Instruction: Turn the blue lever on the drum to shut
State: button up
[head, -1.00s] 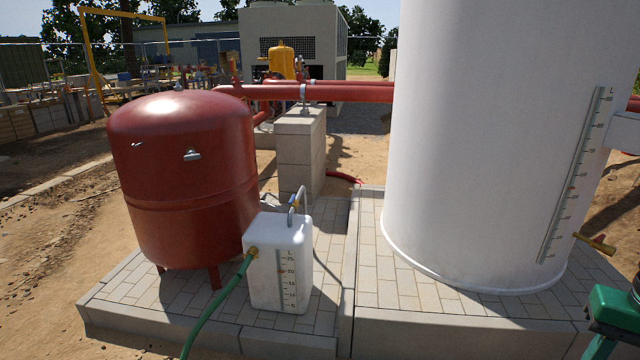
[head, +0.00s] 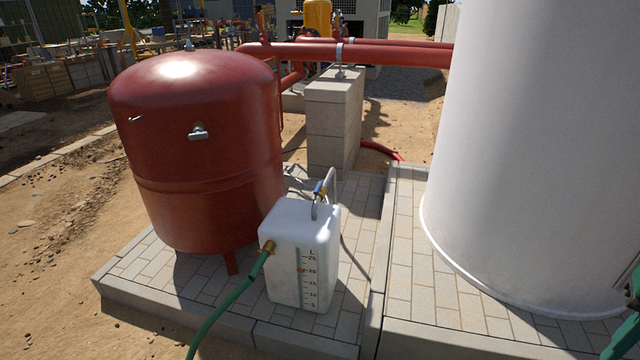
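A white drum (head: 290,250) with a level scale on its front stands on the paved plinth near the picture's middle. A small blue lever (head: 318,187) shows on the metal fitting above the drum's top, beside a bent grey pipe (head: 333,184). The lever is too small to tell its exact angle. A green hose (head: 222,312) joins a brass fitting (head: 268,247) on the drum's left side. My gripper is not in view.
A large red tank (head: 200,150) stands close behind and left of the drum. A tall white tank (head: 540,150) fills the right side. A block pillar (head: 328,125) carries red pipes (head: 390,54) behind. Bare dirt lies left; a green and dark part (head: 625,335) shows at the right edge.

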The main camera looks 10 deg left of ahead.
aim_at(319, 186)
jog(key=u, duration=1.95)
jog(key=i, duration=1.1)
jog(key=z, duration=2.1)
jog(key=i, duration=0.35)
jog(key=z, duration=0.05)
